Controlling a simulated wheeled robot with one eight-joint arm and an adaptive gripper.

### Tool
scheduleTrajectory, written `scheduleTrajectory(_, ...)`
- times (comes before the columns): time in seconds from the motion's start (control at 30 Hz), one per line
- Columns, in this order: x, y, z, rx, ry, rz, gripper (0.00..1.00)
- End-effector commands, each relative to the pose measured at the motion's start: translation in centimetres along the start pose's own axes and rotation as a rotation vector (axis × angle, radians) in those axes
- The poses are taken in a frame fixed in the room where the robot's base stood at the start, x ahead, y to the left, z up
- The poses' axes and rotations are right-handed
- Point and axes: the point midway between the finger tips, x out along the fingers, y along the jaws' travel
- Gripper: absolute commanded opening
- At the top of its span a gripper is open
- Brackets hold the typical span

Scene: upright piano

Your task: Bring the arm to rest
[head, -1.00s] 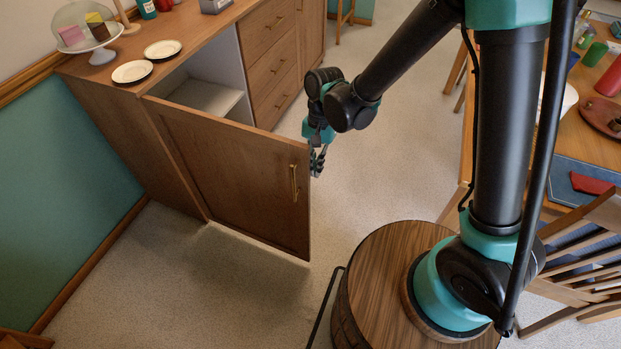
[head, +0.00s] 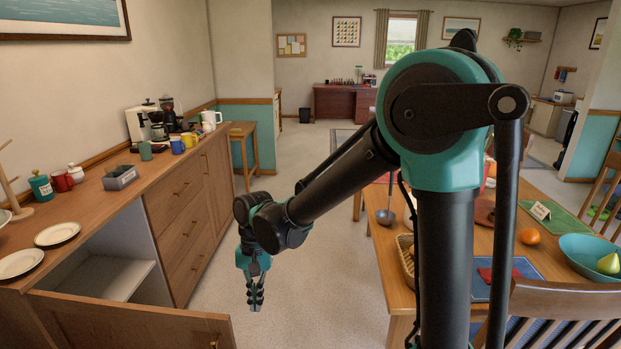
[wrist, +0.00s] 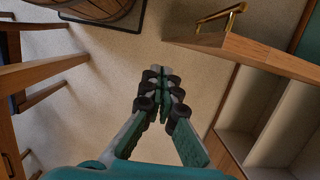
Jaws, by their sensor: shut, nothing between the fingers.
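My gripper (head: 256,292) hangs pointing down from my bent arm in the head view, over the pale floor between the sideboard and the dining table. Its fingers are together and hold nothing; the wrist view shows the same closed fingertips (wrist: 158,80) over bare floor. The open cabinet door (head: 135,325) is at the lower left, apart from my gripper. Its brass handle (wrist: 222,18) shows at the top right of the wrist view.
The sideboard (head: 185,230) runs along the left, with plates and mugs on top. The dining table (head: 400,270) stands right, behind my arm, with a chair (head: 570,300) in front. The floor (head: 300,150) further back is clear.

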Motion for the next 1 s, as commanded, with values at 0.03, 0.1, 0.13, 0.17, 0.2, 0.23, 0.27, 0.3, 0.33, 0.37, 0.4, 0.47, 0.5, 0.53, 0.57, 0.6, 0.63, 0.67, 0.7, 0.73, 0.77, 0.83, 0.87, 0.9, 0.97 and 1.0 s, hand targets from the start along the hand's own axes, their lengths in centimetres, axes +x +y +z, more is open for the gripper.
scheduleTrajectory(0.03,-0.4,2.2,-1.0,0.012,0.022,-0.020,0.00)
scheduleTrajectory(0.1,-0.9,5.3,-2.3,0.014,0.064,-0.048,0.00)
scheduleTrajectory(0.13,-1.1,6.6,-2.8,0.015,0.084,-0.061,0.00)
scheduleTrajectory(0.17,-1.3,8.0,-3.2,0.015,0.103,-0.071,0.00)
scheduleTrajectory(0.2,-1.5,9.8,-3.8,0.014,0.131,-0.082,0.00)
scheduleTrajectory(0.23,-1.6,11.2,-4.1,0.014,0.153,-0.090,0.00)
scheduleTrajectory(0.27,-1.6,12.6,-4.4,0.014,0.173,-0.095,0.00)
scheduleTrajectory(0.3,-1.7,14.3,-4.7,0.013,0.202,-0.102,0.00)
scheduleTrajectory(0.33,-1.7,15.7,-4.9,0.013,0.224,-0.106,0.00)
scheduleTrajectory(0.37,-1.8,17.1,-5.0,0.013,0.246,-0.108,0.00)
scheduleTrajectory(0.4,-1.7,18.8,-5.1,0.013,0.277,-0.108,0.00)
scheduleTrajectory(0.47,-1.6,21.4,-5.1,0.013,0.321,-0.106,0.00)
scheduleTrajectory(0.5,-1.4,23.1,-5.0,0.014,0.351,-0.102,0.00)
scheduleTrajectory(0.53,-1.3,24.4,-4.8,0.014,0.372,-0.097,0.00)
scheduleTrajectory(0.57,-1.2,25.6,-4.7,0.014,0.395,-0.091,0.00)
scheduleTrajectory(0.6,-0.9,27.2,-4.4,0.015,0.423,-0.081,0.00)
scheduleTrajectory(0.63,-0.8,28.3,-4.2,0.015,0.443,-0.074,0.00)
scheduleTrajectory(0.67,-0.6,29.4,-3.9,0.014,0.463,-0.065,0.00)
scheduleTrajectory(0.7,-0.3,30.6,-3.6,0.014,0.486,-0.052,0.00)
scheduleTrajectory(0.73,-0.1,31.5,-3.3,0.013,0.503,-0.041,0.00)
scheduleTrajectory(0.77,0.1,32.3,-3.1,0.012,0.517,-0.032,0.00)
scheduleTrajectory(0.83,0.5,33.8,-2.5,0.011,0.545,-0.012,0.00)
scheduleTrajectory(0.87,0.7,34.2,-2.3,0.009,0.554,-0.004,0.00)
scheduleTrajectory(0.9,0.8,34.8,-2.1,0.009,0.565,0.005,0.00)
scheduleTrajectory(0.97,1.0,35.3,-1.9,0.007,0.575,0.015,0.00)
scheduleTrajectory(1.0,1.1,35.5,-1.8,0.006,0.579,0.019,0.00)
